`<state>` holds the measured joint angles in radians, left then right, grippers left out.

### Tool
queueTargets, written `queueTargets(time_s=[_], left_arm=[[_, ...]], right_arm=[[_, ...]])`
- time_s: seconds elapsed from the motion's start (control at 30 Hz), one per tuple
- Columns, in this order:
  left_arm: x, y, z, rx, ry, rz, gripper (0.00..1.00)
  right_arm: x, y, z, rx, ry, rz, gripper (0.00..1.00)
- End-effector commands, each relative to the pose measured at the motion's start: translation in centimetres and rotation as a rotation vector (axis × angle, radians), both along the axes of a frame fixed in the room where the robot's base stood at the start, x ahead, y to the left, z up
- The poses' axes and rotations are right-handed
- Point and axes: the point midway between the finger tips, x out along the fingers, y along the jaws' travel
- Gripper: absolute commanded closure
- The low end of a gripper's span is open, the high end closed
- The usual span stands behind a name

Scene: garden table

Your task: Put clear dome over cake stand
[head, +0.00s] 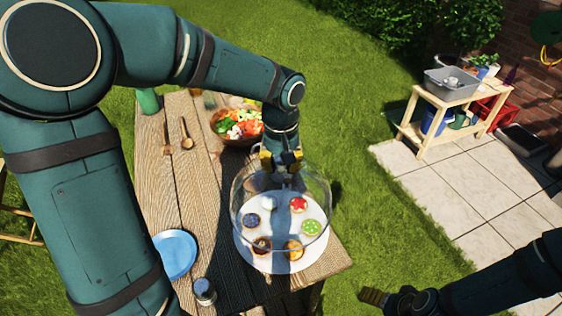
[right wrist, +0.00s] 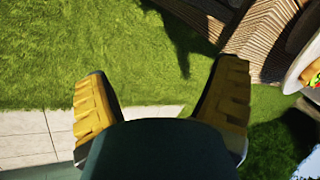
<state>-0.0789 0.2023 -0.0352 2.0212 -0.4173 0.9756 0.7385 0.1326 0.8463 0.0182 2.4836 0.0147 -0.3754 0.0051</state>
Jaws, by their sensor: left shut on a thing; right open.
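The clear dome (head: 318,190) is at the cake stand on the table's right end, in the head view. The white cake stand (head: 285,262) holds several decorated round cakes, which show through the dome. My left gripper (head: 281,172) is shut at the top of the dome; the knob is hidden by the fingers. The dome's lower rim appears within the stand's plate, but I cannot tell whether it touches. My right gripper (head: 374,297) is open and empty, off the table above the grass. Its two yellow fingers (right wrist: 165,115) stand wide apart in the right wrist view.
The wooden table (head: 215,270) also bears a salad bowl (head: 236,140), a blue plate (head: 176,254), a wooden spoon (head: 186,134), a small jar (head: 204,291) and a green cup (head: 148,101). A wooden side bench (head: 425,146) stands apart at right.

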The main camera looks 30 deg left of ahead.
Motion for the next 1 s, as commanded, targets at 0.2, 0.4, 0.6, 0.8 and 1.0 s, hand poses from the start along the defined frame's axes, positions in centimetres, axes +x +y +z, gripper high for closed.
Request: queueTargets(time_s=[0.2, 0.4, 0.6, 0.8, 1.0], left_arm=[[0.0, 0.0, -1.7, 0.000, 0.000, 0.000, 1.00], [0.0, 0.0, -3.1, 0.001, 0.000, 0.000, 1.00], [0.0, 0.0, -4.5, 0.000, 0.000, 0.000, 1.00], [0.0, 0.0, -5.9, 0.000, 0.000, 0.000, 1.00], [0.0, 0.0, -7.3, 0.001, 0.000, 0.000, 1.00]], right_arm=[[-0.1, 0.1, -1.5, -0.001, 0.004, 0.002, 0.13], [-0.3, 0.1, -2.6, -0.001, 0.009, 0.006, 0.13], [-0.7, 0.2, -3.6, 0.001, 0.016, 0.014, 0.13], [-1.0, 0.3, -4.6, 0.003, 0.023, 0.020, 0.13], [-1.4, 0.3, -5.6, 0.005, 0.031, 0.025, 0.13]])
